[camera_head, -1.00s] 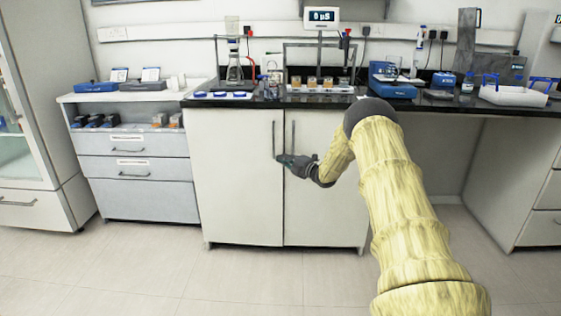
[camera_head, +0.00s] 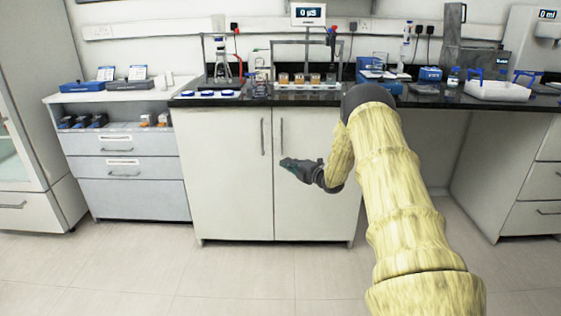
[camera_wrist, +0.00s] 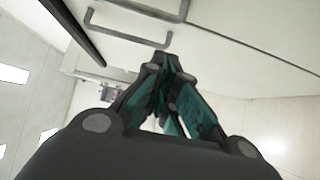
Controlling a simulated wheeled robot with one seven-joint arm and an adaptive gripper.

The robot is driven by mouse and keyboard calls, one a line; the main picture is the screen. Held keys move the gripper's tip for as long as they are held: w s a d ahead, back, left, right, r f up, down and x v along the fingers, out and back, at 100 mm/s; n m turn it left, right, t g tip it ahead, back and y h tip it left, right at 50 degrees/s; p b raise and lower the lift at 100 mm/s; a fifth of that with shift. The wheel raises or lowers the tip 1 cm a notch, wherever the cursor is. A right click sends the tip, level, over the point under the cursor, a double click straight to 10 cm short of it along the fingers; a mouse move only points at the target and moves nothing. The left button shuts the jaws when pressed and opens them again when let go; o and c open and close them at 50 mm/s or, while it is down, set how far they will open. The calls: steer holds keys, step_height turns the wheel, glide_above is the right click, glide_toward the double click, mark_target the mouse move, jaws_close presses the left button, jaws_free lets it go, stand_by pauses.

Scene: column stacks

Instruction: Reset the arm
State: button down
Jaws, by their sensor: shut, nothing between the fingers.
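My gripper (camera_head: 285,163) is in front of the white double-door cabinet (camera_head: 225,205), over its right door and just right of the seam between the doors. It is empty and apart from the door handles. In the wrist view my gripper (camera_wrist: 165,58) has its fingertips together, with nothing between them. Two bar handles show past the fingertips there, the nearer handle (camera_wrist: 128,36) just beyond them. My arm reaches in from the lower right, bent at the elbow near the counter edge.
The black counter (camera_head: 420,98) above carries a flask (camera_head: 222,65), small bottles, a blue instrument (camera_head: 375,72) and a white tray (camera_head: 497,90). A grey drawer unit (camera_head: 125,170) stands left of the cabinet. The floor (camera_head: 260,275) in front is clear.

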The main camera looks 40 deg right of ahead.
steer(key=s+a+f+m+g+h, duration=0.1)
steer(key=s+a+f+m+g, duration=0.3)
steer(key=a+f, duration=0.65)
steer(key=s+a+f+m+g+h, duration=0.1)
steer(key=s+a+f+m, duration=0.45)
steer(key=a+f, duration=0.55)
steer(key=s+a+f+m+g, duration=0.3)
steer(key=s+a+f, duration=0.2)
steer(key=s+a, duration=0.45)
steer(key=s+a+f+m+g, duration=0.3)
steer(key=s+a+f, duration=0.3)
steer(key=s+a, duration=0.35)
steer(key=s+a+r+m+g+p, duration=0.1)
steer(key=s+a+m+g, duration=0.3)
steer(key=s, duration=1.1)
steer(key=s+a+m+g, duration=0.1)
steer(key=s+a+g, duration=0.35)
steer(key=s, duration=1.05)
step_height(320, 180, up, 22)
steer(key=a+t+p, duration=0.1)
steer(key=p, duration=2)
steer(key=shift+w+f+t+h+p, duration=0.15)
steer(key=shift+w+t+h+p, duration=0.15)
steer(key=shift+t+h, duration=0.1)
steer(key=shift+n, duration=0.25)
